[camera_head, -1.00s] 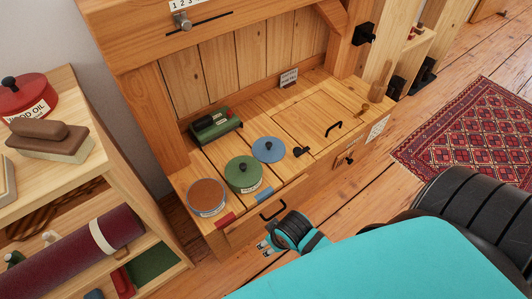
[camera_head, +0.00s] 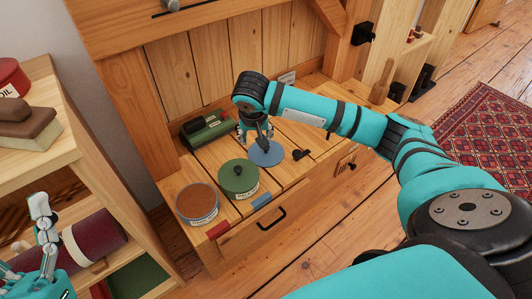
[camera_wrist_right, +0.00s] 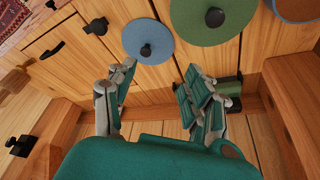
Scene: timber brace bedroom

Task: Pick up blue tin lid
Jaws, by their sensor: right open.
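The blue tin lid (camera_head: 267,153) is a flat round disc lying on the wooden bench top, right of the green tin. Its dark knob (camera_wrist_right: 146,50) shows in the right wrist view, on the blue disc (camera_wrist_right: 135,36).
The green-lidded tin (camera_head: 238,180) and an open brown-filled tin (camera_head: 197,203) stand left of the lid. A green block-like tool (camera_head: 205,130) lies behind. A black latch (camera_head: 301,154) is close right. A drawer handle (camera_head: 270,220) juts from the front.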

